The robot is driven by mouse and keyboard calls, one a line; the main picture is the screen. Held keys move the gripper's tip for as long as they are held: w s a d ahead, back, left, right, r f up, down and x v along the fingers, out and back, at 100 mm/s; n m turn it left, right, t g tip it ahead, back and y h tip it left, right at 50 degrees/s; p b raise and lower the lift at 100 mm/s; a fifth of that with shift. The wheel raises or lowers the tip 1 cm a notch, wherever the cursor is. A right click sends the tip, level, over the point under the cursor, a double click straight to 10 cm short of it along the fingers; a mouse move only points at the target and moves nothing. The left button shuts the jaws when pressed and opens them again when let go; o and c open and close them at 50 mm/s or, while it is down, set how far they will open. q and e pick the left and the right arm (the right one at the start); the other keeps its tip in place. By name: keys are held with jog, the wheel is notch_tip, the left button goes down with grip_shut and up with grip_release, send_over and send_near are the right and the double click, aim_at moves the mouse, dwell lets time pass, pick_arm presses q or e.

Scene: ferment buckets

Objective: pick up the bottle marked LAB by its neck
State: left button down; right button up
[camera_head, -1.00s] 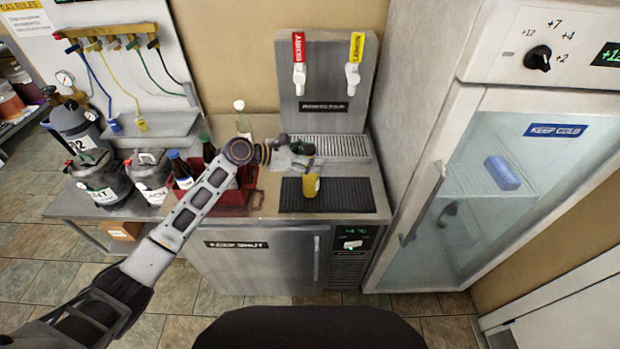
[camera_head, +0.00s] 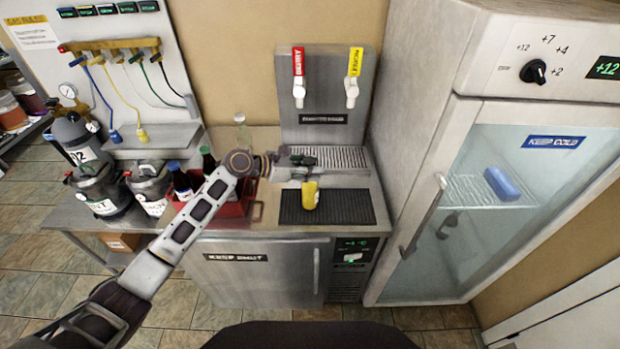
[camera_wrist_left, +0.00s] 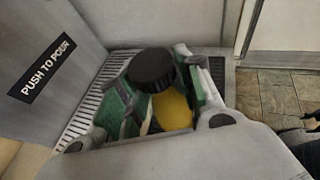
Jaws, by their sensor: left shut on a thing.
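A yellow bottle (camera_head: 310,197) shows upright over the black ribbed mat (camera_head: 350,207) on the counter. I cannot tell whether its base touches the mat. In the left wrist view its black cap (camera_wrist_left: 152,68) and yellow body (camera_wrist_left: 172,112) sit between my fingers. No LAB marking is readable on it. My left gripper (camera_head: 303,166) reaches in from the left and is shut on the upper part of this bottle, with the cap showing above the green-padded fingers (camera_wrist_left: 160,92). The fingers hide the neck. My right gripper is in neither view.
A drip grate and tap panel (camera_head: 322,100) stand behind the mat. A red crate (camera_head: 232,208) with dark bottles is left of it, under my arm. A clear bottle (camera_head: 242,135) stands behind. Grey kegs (camera_head: 98,190) are further left. A tall glass-door fridge (camera_head: 500,200) bounds the right.

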pick_arm(q)
jog(key=shift+r+b, duration=0.3)
jog(key=shift+r, duration=4.65)
jog(key=shift+a+r, duration=0.1)
